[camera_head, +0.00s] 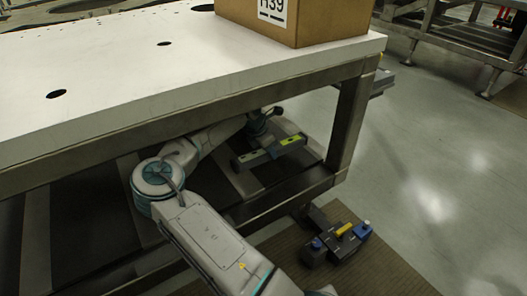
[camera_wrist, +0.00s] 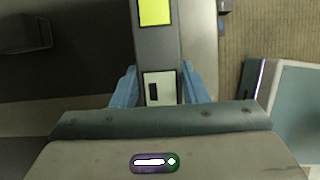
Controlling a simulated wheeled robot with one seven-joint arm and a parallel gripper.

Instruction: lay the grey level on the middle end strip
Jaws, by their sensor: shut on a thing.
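The grey level (camera_head: 262,156) is a long bar with a yellow-green window, under the white table near its right end. In the wrist view the level (camera_wrist: 158,50) runs up out of frame between two blue fingers. My gripper (camera_wrist: 158,88) is shut on it; the fingertips are hard to make out in the head view. Pale strips (camera_head: 136,200) cross the dark lower shelf, and one pale strip (camera_wrist: 202,45) lies beside the level in the wrist view. I cannot tell which is the middle end strip, or whether the level touches it.
The white tabletop (camera_head: 120,75) and its metal leg (camera_head: 348,125) stand close above and right of my arm. A cardboard box (camera_head: 295,22) sits on top. Dark tools with blue and yellow parts (camera_head: 337,238) lie on a brown mat (camera_head: 385,270). Open floor is at right.

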